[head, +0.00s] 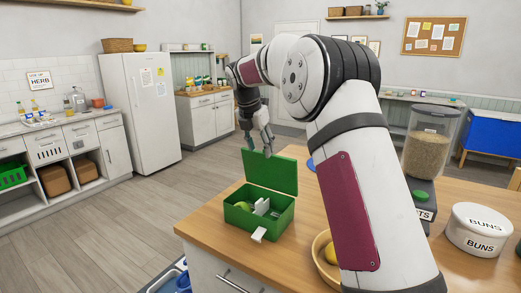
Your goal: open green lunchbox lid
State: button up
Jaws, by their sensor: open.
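The green lunchbox (243,222) stands on the wooden counter, left of my arm. Its green lid (270,172) is raised, standing up at the back of the box. Inside the box I see a light green round item and some white or grey pieces. A white latch (258,235) hangs at the front of the box. My gripper (260,150) is open, with its fingers pointing down just above and beside the lid's upper left edge. I cannot tell whether a finger touches the lid.
The wooden counter (300,232) has a bowl with yellow fruit (331,253) at its front, partly hidden by my arm. A white BUNS tin (477,230) and a clear food dispenser (428,143) stand at the right. A blue bin sits on the floor below.

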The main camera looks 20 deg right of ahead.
jog(key=v, duration=1)
jog(key=shift+r, duration=0.3)
jog(key=shift+a, duration=0.1)
